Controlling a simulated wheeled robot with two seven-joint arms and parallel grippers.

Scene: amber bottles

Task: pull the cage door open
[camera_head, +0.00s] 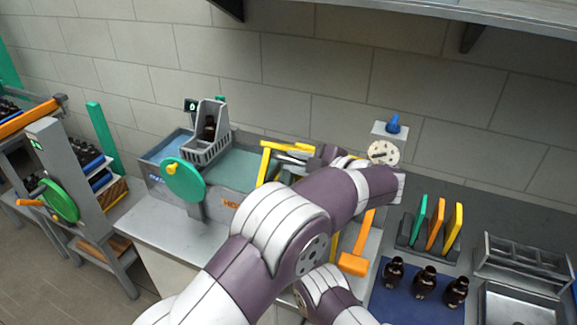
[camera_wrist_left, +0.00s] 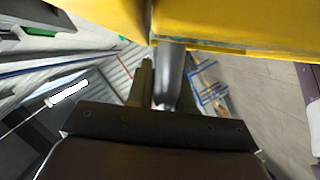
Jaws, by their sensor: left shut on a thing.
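The cage door appears as a yellow frame (camera_head: 265,165) at the middle of the bench, mostly hidden behind my arm. In the left wrist view its yellow bar (camera_wrist_left: 230,22) crosses the top, close to the fingers. A grey rounded handle (camera_wrist_left: 170,72) sticks out from the bar. My left gripper (camera_head: 296,157) is at the door, largely covered by its own arm. It is shut on the handle, which also shows between the fingers in the wrist view (camera_wrist_left: 160,85). How far the door stands open cannot be told. My right gripper is not in view.
A blue-grey tank (camera_head: 235,165) with a green wheel (camera_head: 185,180) stands left of the door. An orange lever (camera_head: 353,264), a dial box (camera_head: 384,152) and several amber bottles on a blue mat (camera_head: 400,305) are to the right. A tiled wall (camera_head: 330,75) is behind.

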